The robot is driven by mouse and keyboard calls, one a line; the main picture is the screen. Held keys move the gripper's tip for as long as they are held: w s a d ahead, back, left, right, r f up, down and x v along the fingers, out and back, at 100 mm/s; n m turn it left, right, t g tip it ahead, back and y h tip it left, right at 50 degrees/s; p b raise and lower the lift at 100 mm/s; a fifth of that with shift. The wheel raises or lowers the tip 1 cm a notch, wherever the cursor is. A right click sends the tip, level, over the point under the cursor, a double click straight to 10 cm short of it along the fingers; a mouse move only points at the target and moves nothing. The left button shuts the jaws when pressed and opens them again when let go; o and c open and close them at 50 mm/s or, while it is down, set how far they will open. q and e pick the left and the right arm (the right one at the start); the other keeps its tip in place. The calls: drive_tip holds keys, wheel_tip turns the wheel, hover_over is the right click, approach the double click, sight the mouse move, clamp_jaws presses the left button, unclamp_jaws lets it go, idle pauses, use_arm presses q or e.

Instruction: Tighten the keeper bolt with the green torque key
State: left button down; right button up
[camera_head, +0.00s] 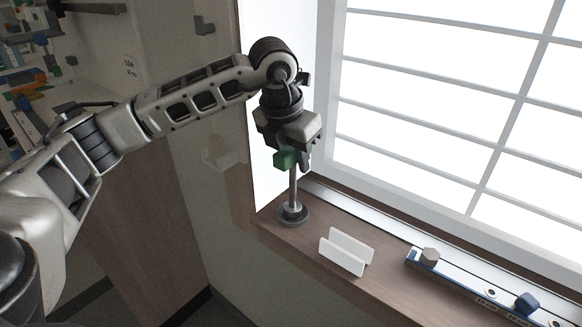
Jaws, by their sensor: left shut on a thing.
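My left gripper (288,148) is at the upper middle, pointing down over the left end of the windowsill. It is shut on the green handle (285,159) of the torque key. A thin metal shaft (293,188) runs down from the handle, roughly upright, to a dark round base (292,214) on the sill. I cannot tell whether the shaft's lower end rests in the base or just above it. A grey hexagonal bolt head (430,255) stands at the left end of a blue-edged rail (460,276) at the right, apart from the key. My right gripper is not in view.
A white slotted holder (346,251) stands empty on the brown windowsill (385,287) between the base and the rail. A blue knob (526,302) sits farther right on the rail. The window (440,100) rises behind. Shelves with small items fill the upper left.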

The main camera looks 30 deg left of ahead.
use_arm(q)
drive_tip(key=shift+r+p, duration=1.85)
drive_tip(key=shift+r, duration=0.95)
drive_tip(key=shift+f, duration=0.1)
